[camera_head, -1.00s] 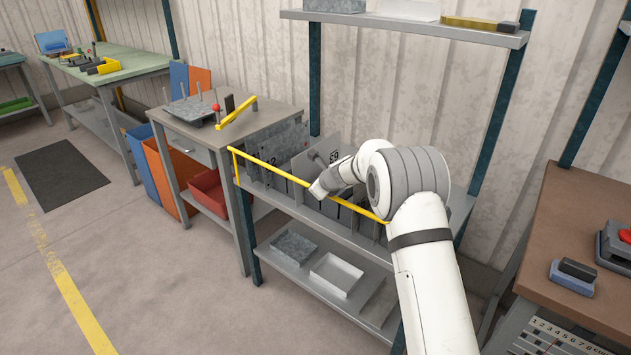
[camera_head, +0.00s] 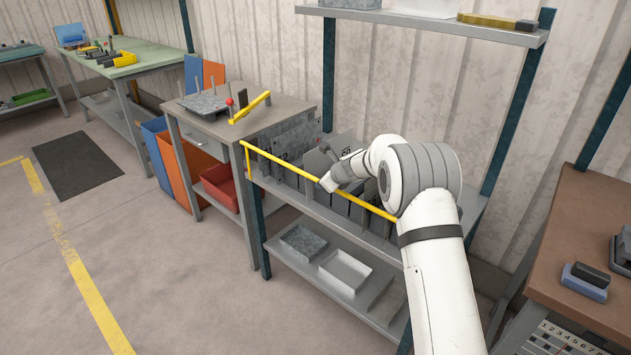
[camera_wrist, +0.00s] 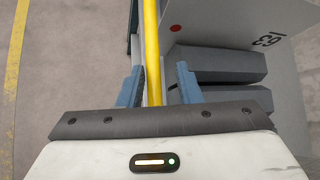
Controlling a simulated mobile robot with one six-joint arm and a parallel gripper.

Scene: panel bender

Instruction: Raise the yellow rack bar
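The yellow rack bar (camera_head: 282,164) runs across the front of the rack, above the shelf with the upright plates, from the left post toward the right behind my arm. In the wrist view the bar (camera_wrist: 152,50) passes between the two blue-grey fingers of my gripper (camera_wrist: 158,85). A gap shows between the bar and the right finger; the left finger is close beside it. My gripper (camera_head: 329,184) is open at the middle of the bar in the head view, where its fingers are too small to make out. My arm hides the bar's right end.
Grey numbered plates (camera_head: 298,140) stand upright behind the bar. A dark grey block (camera_wrist: 215,65) and a numbered plate (camera_wrist: 285,20) are close right of the fingers. Below are a white tray (camera_head: 346,270) and a grey tray (camera_head: 303,242). Open floor (camera_head: 170,270) lies left.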

